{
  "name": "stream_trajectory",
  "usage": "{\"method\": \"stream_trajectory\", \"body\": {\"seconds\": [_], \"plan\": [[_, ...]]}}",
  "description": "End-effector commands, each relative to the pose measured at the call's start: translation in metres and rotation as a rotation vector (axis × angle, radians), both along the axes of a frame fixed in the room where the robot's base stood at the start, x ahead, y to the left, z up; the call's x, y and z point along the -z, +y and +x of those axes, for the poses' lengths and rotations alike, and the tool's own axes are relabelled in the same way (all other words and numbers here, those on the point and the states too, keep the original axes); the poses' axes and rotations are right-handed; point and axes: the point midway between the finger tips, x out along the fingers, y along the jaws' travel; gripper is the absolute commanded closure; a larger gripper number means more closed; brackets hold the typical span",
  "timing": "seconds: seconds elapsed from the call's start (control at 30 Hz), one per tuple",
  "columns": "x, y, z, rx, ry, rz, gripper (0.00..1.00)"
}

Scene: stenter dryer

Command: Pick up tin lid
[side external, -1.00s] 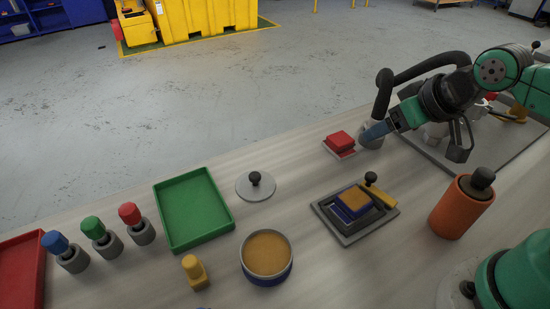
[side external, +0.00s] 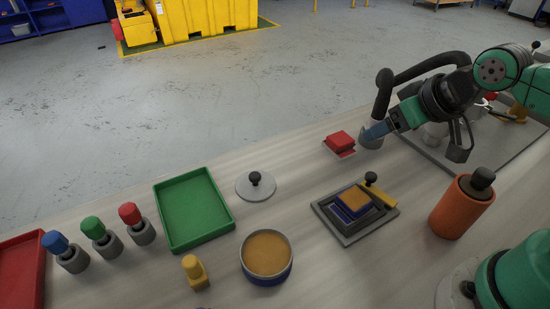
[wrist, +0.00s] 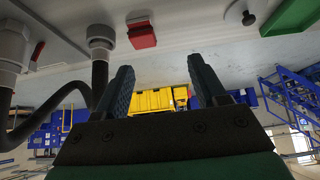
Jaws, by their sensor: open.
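The tin lid (side external: 244,189), a flat grey disc with a black knob (side external: 255,178), lies on the table right of the green tray. The lid also shows at the top right of the wrist view (wrist: 236,13). The round blue tin (side external: 267,276) with tan contents stands uncovered nearer the front. My gripper (side external: 414,143) is above the right part of the table, well to the right of the lid. In the wrist view its two fingers (wrist: 164,88) are spread with nothing between them.
A green tray (side external: 194,210), stamps in grey holders (side external: 106,245) and a yellow block (side external: 195,273) stand at left. A dark tray (side external: 335,230) and orange cylinder (side external: 462,207) are nearer the front.

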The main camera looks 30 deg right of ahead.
Motion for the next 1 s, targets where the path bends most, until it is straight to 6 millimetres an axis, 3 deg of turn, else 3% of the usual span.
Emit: {"method": "stream_trajectory", "body": {"seconds": [0.67,0.87,1.0], "plan": [[-0.001,0.001,0.001,-0.005,0.004,-0.001,0.36],[-0.012,0.017,0.021,-0.1,0.081,-0.029,0.36],[-0.016,0.041,0.048,-0.226,0.182,-0.067,0.36]]}}
